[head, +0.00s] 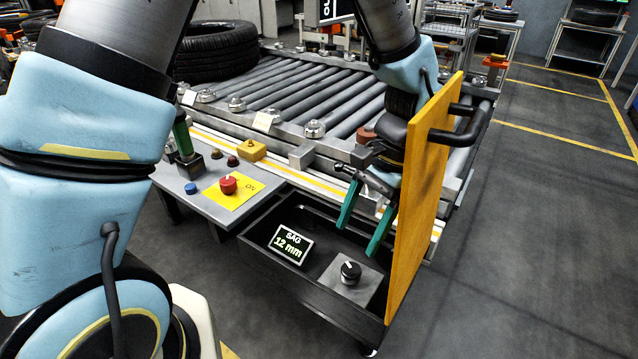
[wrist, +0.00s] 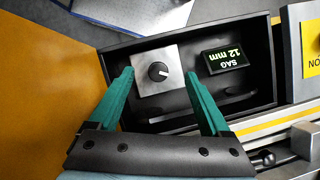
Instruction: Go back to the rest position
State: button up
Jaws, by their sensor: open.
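My gripper (head: 358,240) is open and empty, with its teal fingers pointing down over the open black box. In the wrist view the gripper (wrist: 159,74) has its fingertips apart, with the black knob (wrist: 158,71) on its grey block showing between them. The knob (head: 350,271) also shows in the head view, below and in front of the fingers, with no visible contact. A small display (head: 290,244) in the box reads "SAG 12 mm".
A yellow door panel (head: 425,190) with a black handle (head: 466,128) stands open close to my gripper's right. The roller conveyor (head: 290,95) lies behind, carrying a tyre (head: 215,50). A control desk (head: 190,205) with a red knob (head: 228,185) is left. Floor at right is clear.

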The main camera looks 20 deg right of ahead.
jog(key=w+a+r+n+h, duration=0.25)
jog(key=w+a+n, duration=0.35)
jog(key=w+a, duration=0.55)
jog(key=w+a+r+n+t, duration=0.1)
jog(key=a+n, duration=0.1)
jog(key=a, duration=0.4)
jog(key=w+a+r+n+h, duration=0.1)
jog(key=w+a+n, duration=0.1)
jog(key=a, duration=0.4)
jog(key=w+a+r+n+t+h, duration=0.1)
jog(key=w+a+r+n, duration=0.1)
jog(key=a+n, duration=0.2)
jog(key=a, duration=0.2)
jog(key=shift+a+t, duration=0.3)
jog(key=shift+r, duration=0.1)
